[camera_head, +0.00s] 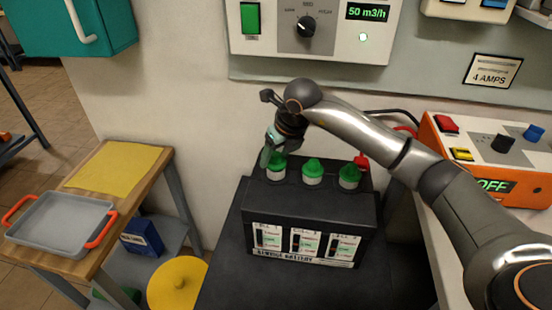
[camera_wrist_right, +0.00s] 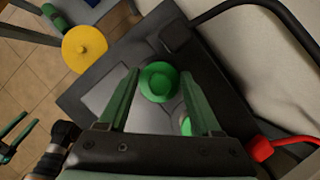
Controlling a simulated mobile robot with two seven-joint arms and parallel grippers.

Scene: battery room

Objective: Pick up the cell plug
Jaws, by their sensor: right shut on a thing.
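Three green cell plugs with white collars stand in a row on top of the black battery (camera_head: 310,212) in the head view. My right gripper (camera_head: 270,155) reaches down from above at the left cell plug (camera_head: 277,172). In the right wrist view, a round green plug (camera_wrist_right: 159,82) is between the two fingertips of the right gripper (camera_wrist_right: 160,73), which is shut on it. The middle plug (camera_head: 312,172) and right plug (camera_head: 349,177) stand clear of it. My left gripper (camera_wrist_right: 17,133) shows only at the left edge of the wrist view, its fingers apart and empty.
A grey tray with orange handles (camera_head: 62,222) and a yellow mat (camera_head: 117,168) lie on the wooden table at left. A yellow disc (camera_head: 178,284) is below. An orange charger (camera_head: 490,165) stands at right. A red clamp (camera_head: 361,161) is behind the right plug.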

